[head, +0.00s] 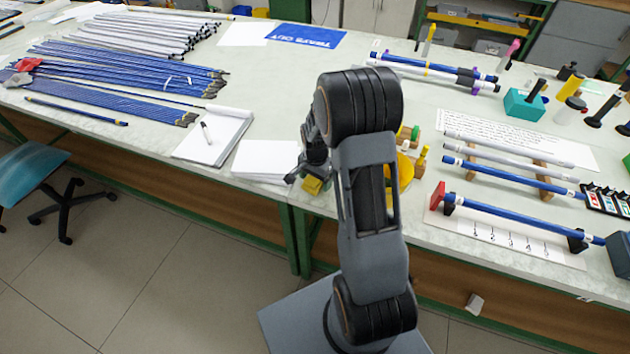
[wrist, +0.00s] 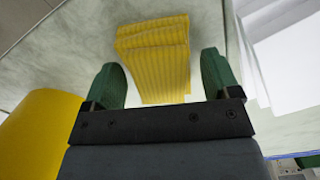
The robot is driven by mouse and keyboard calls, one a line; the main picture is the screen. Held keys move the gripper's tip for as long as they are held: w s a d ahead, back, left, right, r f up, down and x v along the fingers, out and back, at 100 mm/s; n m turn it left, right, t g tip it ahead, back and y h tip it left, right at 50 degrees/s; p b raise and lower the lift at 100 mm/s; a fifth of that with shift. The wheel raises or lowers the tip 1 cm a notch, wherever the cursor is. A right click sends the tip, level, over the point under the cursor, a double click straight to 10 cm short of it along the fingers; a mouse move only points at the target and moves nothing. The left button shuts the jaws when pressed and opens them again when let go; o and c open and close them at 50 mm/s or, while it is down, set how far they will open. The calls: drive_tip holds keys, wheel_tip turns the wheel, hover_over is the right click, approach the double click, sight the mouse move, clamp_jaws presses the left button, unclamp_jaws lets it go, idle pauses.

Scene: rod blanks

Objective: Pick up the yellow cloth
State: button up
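The yellow cloth (wrist: 153,62) is a folded, ribbed piece lying on the pale tabletop. In the wrist view it shows beyond and between the two green fingertips of my gripper (wrist: 161,68). The fingers are apart, with pale gaps on both sides of the cloth, so they do not seem to grip it. In the head view a small yellow patch of the cloth (head: 312,185) shows near the table's front edge, just below my gripper (head: 306,174). My arm hides part of the area to its right. How high the fingertips are above the cloth is hard to tell.
A stack of white paper (head: 264,161) lies left of the cloth in the head view. A large yellow object (head: 404,172) stands to the right, partly behind my arm; a yellow curved surface (wrist: 38,135) also fills the wrist view's lower left. A notepad (head: 213,136) lies farther left.

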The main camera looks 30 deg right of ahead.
drive_tip(key=c, duration=0.8)
wheel_tip(320, 180, up, 10)
drive_tip(key=shift+r, duration=0.1)
idle(0.3)
